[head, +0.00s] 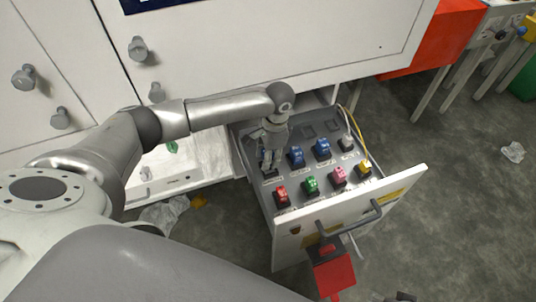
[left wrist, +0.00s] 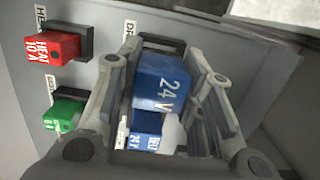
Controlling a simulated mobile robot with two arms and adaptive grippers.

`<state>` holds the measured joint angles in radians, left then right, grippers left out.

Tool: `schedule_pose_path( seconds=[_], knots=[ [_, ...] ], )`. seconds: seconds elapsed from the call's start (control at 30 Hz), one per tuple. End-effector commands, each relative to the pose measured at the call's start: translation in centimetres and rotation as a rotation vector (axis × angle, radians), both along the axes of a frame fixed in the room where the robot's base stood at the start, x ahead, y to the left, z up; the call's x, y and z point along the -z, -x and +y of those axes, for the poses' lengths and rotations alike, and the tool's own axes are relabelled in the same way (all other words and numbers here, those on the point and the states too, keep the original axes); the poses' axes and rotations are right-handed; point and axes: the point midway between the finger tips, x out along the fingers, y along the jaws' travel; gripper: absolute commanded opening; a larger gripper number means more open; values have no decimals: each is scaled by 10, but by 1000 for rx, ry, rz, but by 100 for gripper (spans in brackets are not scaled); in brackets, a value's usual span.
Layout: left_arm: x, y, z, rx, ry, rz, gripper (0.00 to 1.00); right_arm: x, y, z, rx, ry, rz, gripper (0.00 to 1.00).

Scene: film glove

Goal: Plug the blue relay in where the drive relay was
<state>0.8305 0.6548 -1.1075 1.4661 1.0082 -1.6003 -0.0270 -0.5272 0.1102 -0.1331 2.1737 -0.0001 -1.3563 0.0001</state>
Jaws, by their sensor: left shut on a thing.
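My left gripper (head: 268,158) points down over the left end of the drawer's relay panel (head: 255,185). It is shut on a blue relay marked 24 V (left wrist: 162,82), which shows between the fingers in the left wrist view. A dark socket (left wrist: 160,42) with a label starting "DR" lies just behind the held relay. The gripper hides most of this relay in the head view, and I cannot tell whether it is seated. Two other blue relays (head: 297,156) (head: 322,147) sit in the panel to the right. My right gripper is not in view.
Red (head: 282,195), green (head: 312,185), pink (head: 338,175) and yellow (head: 364,167) relays line the front row. A yellow cable (head: 355,128) runs at the back right. The open drawer's front (head: 380,205) has a handle and a hanging red object (head: 332,272). Floor on the right is mostly clear.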

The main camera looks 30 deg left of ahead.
Motion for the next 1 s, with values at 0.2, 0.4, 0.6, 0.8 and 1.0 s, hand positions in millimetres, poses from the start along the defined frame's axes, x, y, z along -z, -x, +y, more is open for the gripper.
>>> schedule_pose_path(
  seconds=[0.2, 0.4, 0.6, 0.8, 1.0],
  knots=[
    [0, 0, 0, 0, 0, 0, 6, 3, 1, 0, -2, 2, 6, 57],
    [0, 0, 0, 0, 0, 0, 6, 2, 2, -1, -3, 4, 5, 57],
    [0, 0, 0, 0, 0, 0, 6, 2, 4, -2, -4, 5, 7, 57],
    [0, 0, 0, 0, 0, 0, 6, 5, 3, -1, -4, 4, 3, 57],
    [0, 0, 0, 0, 1, 1, 6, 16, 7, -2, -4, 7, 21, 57]
  ],
)
